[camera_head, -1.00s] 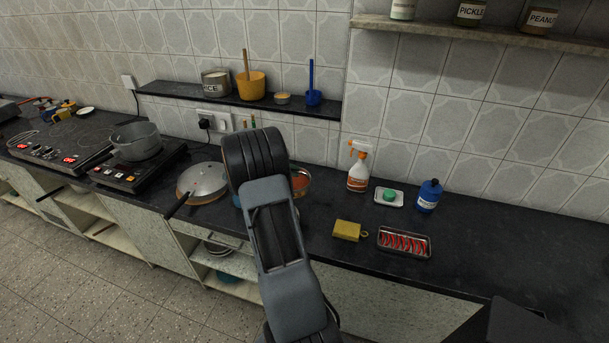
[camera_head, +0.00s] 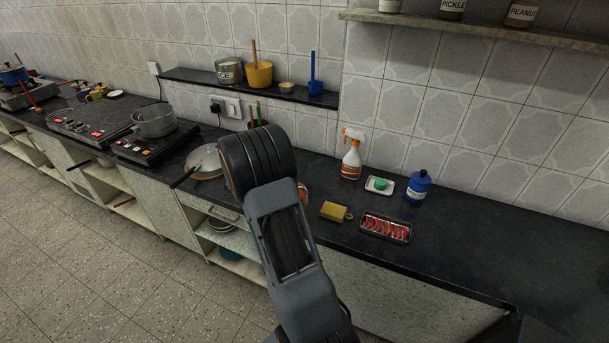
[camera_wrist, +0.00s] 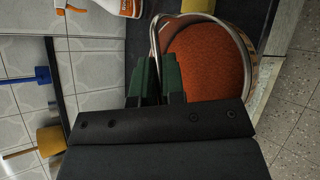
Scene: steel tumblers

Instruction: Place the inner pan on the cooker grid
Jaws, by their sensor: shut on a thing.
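A round steel-rimmed pan (camera_wrist: 249,55) with orange-red contents fills the upper right of the wrist view. I take it to be the inner pan. In the head view only a sliver of the pan (camera_head: 303,193) shows beside my arm, which hides my fingers. A grey open pot (camera_head: 155,121) stands on a black induction hob at the left. I cannot make out a cooker grid; the inside of the pot is too small to read.
A lidded pan (camera_head: 207,162) with a dark handle sits left of my arm. To the right are a spray bottle (camera_head: 351,155), a yellow sponge (camera_head: 333,211), a steel tray (camera_head: 386,228) and a blue bottle (camera_head: 418,187). A gas stove with a blue pot (camera_head: 14,75) stands far left.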

